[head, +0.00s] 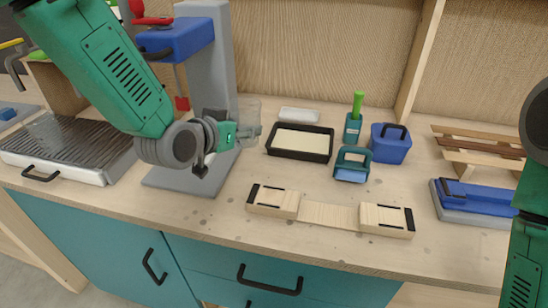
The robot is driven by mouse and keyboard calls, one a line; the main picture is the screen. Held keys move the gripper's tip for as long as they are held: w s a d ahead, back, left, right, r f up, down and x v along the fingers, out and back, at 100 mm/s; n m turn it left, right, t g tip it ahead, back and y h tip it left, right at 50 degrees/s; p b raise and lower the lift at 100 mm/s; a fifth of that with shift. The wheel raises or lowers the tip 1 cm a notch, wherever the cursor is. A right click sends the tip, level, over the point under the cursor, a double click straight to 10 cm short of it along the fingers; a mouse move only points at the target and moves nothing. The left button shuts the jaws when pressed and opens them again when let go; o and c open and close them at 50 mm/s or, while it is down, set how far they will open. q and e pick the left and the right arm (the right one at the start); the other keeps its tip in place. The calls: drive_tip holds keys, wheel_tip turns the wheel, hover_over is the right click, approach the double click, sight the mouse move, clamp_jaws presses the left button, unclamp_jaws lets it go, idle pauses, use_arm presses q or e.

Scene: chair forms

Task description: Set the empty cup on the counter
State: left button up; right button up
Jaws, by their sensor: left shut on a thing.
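A clear, see-through cup (249,107) is faintly visible at the tip of my left gripper (252,132), beside the grey stand with the blue head. My left gripper is shut on the cup. The cup appears upright; its lower part is hard to make out behind the fingers, and I cannot tell whether it touches anything below. The wooden counter (225,222) runs across the view. My right arm shows at the right edge, but its gripper is out of view.
A grey stand (205,62) with a blue head is behind my left arm. A ribbed grill (68,142) stands left. A black tray (300,143), teal and blue containers (390,144), a wooden piece (330,212) and a blue-grey tool (474,200) occupy the centre and right.

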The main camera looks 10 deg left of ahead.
sight(245, 148)
use_arm(q)
drive_tip(key=f, duration=0.6)
drive_tip(key=shift+w+d, duration=0.1)
drive_tip(key=shift+w, duration=0.15)
drive_tip(key=f, duration=0.3)
drive_tip(key=shift+s+d+f+b, duration=0.1)
drive_tip(key=shift+s+f+b, duration=0.05)
drive_tip(key=shift+s+b, duration=0.15)
drive_tip(key=shift+w+f, duration=0.1)
drive_tip(key=shift+f, duration=0.1)
drive_tip(key=o, duration=0.9)
drive_tip(key=shift+c, duration=0.2)
drive_tip(key=shift+r, duration=0.15)
drive_tip(key=shift+s+r, duration=0.2)
drive_tip(key=v, duration=1.1)
drive_tip(key=shift+s, duration=0.2)
drive_tip(key=shift+s, duration=0.1)
